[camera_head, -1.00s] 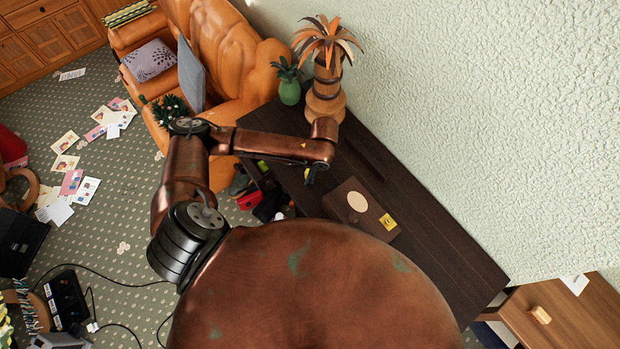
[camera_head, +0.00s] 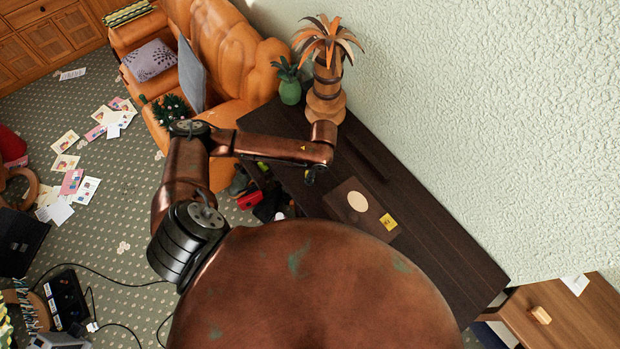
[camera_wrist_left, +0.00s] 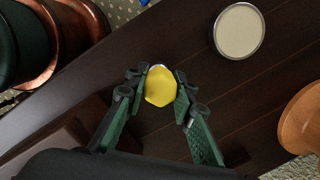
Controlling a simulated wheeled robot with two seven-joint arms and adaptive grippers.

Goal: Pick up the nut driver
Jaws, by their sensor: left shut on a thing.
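The nut driver (camera_wrist_left: 160,86) shows in the left wrist view as a yellow, rounded handle seen nearly end-on, with a small pale part at its top edge. My left gripper (camera_wrist_left: 160,83) has its two green and dark fingers on either side of the yellow handle and is shut on it. The rest of the tool is hidden behind the handle. In the head view my left arm reaches over the dark wooden cabinet (camera_head: 440,240), and the gripper is mostly hidden under the wrist. My right gripper is in neither view.
Papers (camera_head: 72,182) litter the floor.

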